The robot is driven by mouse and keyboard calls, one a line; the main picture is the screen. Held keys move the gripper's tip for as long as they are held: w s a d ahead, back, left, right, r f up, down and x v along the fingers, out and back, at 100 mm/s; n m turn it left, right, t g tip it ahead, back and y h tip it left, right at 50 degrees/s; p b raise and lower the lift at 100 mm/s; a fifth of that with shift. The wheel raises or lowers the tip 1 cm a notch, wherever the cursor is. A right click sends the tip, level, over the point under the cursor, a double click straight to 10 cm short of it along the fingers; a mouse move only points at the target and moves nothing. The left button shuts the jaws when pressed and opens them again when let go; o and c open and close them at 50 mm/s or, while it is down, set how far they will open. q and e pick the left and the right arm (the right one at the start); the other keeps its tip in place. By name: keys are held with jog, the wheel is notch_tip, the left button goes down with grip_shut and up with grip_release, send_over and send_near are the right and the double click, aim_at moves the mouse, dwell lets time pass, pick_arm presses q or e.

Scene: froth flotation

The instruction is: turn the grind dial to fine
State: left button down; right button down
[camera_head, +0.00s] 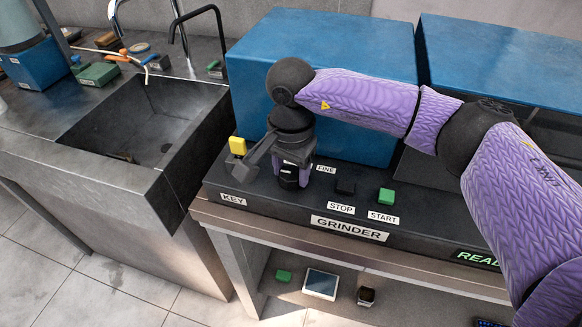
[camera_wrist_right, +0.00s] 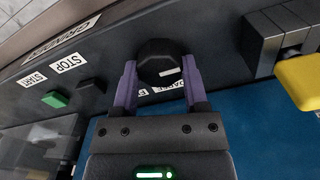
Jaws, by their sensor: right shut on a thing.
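The grind dial (camera_head: 288,183) is a black round knob on the dark grinder panel. In the wrist view the dial (camera_wrist_right: 158,58) shows a short white mark near its lower right edge. My right gripper (camera_head: 291,172) reaches down over it from above. In the wrist view its two purple fingers (camera_wrist_right: 160,76) stand on either side of the dial, shut on it. A FINE label (camera_head: 326,169) is readable just right of the gripper in the head view. Another label behind the gripper is mostly hidden. My left gripper is in neither view.
A black STOP button (camera_head: 345,187) and green START button (camera_head: 386,195) sit right of the dial. A yellow block (camera_head: 238,146) stands left, near the KEY label (camera_head: 233,200). The blue grinder housing (camera_head: 345,55) rises behind. A sink (camera_head: 150,120) lies at left.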

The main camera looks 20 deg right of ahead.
aim_at(291, 172)
jog(key=shift+c, duration=0.5)
grip_release()
jog(key=shift+r, duration=0.15)
notch_tip(291, 172, up, 10)
jog(key=p, duration=0.1)
jog(key=shift+p, duration=0.35)
jog(key=shift+f, duration=0.2)
